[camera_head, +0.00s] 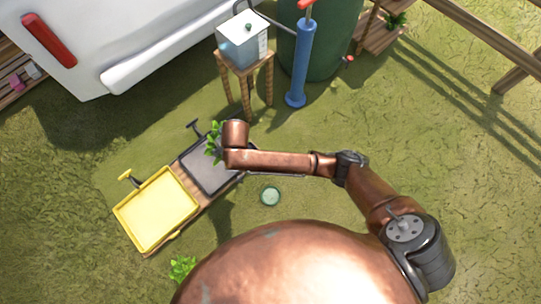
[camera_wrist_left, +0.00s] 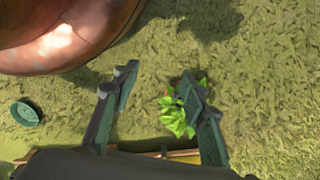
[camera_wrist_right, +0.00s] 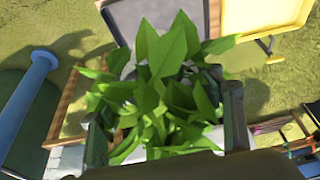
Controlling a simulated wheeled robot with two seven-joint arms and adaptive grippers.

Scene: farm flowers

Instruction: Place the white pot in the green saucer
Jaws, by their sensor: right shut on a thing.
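The green saucer (camera_head: 271,196) lies on the grass, right of the grey tray, and also shows at the left edge of the left wrist view (camera_wrist_left: 26,113). My right gripper (camera_wrist_right: 165,107) is shut on the white pot (camera_wrist_right: 217,136), which holds a leafy green plant (camera_wrist_right: 160,90). The leaves hide most of the pot. In the head view, leaves (camera_head: 212,143) show beside my right arm's end, over the grey tray; the arm hides the pot and gripper. My left gripper (camera_wrist_left: 160,75) is open and empty.
A yellow tray (camera_head: 156,209) and a grey tray (camera_head: 209,172) are side by side. A blue pump (camera_head: 299,65) and wooden stand (camera_head: 245,75) are at the back. Grass around the saucer is clear.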

